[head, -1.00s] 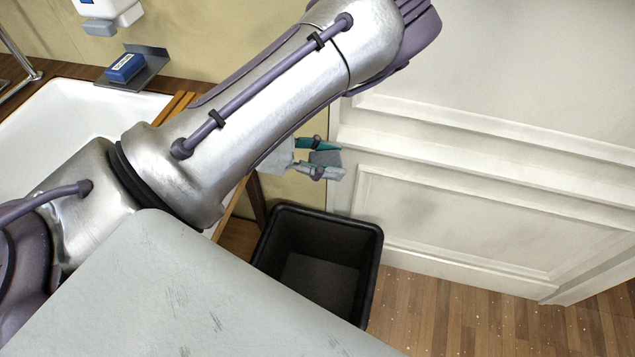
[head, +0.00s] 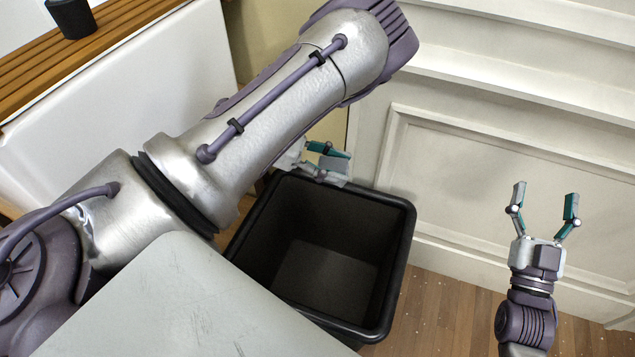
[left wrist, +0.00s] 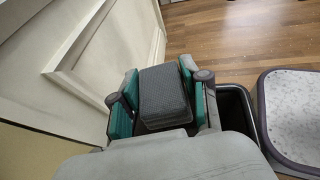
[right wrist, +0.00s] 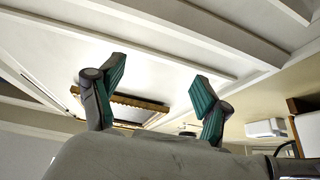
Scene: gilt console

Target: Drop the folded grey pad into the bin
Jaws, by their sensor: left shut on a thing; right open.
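The folded grey pad (left wrist: 165,94) is held between the teal-padded fingers of my left gripper (left wrist: 160,72). In the head view my left gripper (head: 334,164) shows beyond my left forearm, at the far rim of the bin; little of the pad can be made out there. The black bin (head: 393,285) stands open on the floor, and its visible inside looks empty. In the left wrist view part of the bin (left wrist: 238,104) shows behind and right of the pad. My right gripper (head: 545,198) is open and empty, right of the bin.
A white panelled wall (head: 470,170) stands behind the bin and right gripper. A white basin (head: 150,95) with a wooden slatted edge is at the left. Wooden floor (head: 430,315) is clear right of the bin. A speckled pale panel (left wrist: 292,115) is beside the bin.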

